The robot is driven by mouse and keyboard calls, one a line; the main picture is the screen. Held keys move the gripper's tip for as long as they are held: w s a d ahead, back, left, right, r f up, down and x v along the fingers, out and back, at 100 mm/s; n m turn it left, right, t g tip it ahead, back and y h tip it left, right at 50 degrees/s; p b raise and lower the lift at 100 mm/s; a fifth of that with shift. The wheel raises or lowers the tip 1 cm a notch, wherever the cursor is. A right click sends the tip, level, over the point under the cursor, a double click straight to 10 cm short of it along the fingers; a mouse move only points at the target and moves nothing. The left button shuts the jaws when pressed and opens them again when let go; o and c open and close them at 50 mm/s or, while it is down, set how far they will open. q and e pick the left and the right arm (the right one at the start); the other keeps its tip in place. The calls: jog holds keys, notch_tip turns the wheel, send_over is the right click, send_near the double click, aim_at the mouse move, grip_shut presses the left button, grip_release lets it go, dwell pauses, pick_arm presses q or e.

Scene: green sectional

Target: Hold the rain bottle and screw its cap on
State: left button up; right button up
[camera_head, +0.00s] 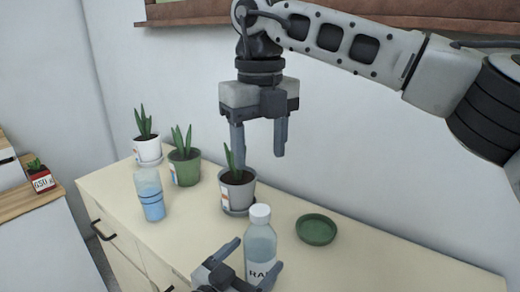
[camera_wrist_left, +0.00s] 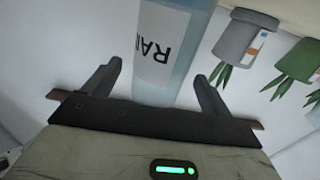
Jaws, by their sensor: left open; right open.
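The rain bottle (camera_head: 262,238) is clear with a white "RAIN" label and stands upright on the cabinet. A white cap (camera_head: 260,213) sits on its top; I cannot tell how tightly. My left gripper (camera_head: 257,254) is open, low at the bottle, with a finger on either side of its body. In the left wrist view the bottle (camera_wrist_left: 172,50) appears upside down between the open fingers (camera_wrist_left: 158,78), with gaps at both sides. My right gripper (camera_head: 259,154) is open and empty, pointing down above the cap.
A grey potted plant (camera_head: 237,190) stands just behind the bottle, and a green dish (camera_head: 316,229) lies to its right. The cabinet top (camera_head: 380,262) is clear at right.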

pick_arm(q)
jog(key=v, duration=1.1)
jog(key=shift+b, duration=0.4)
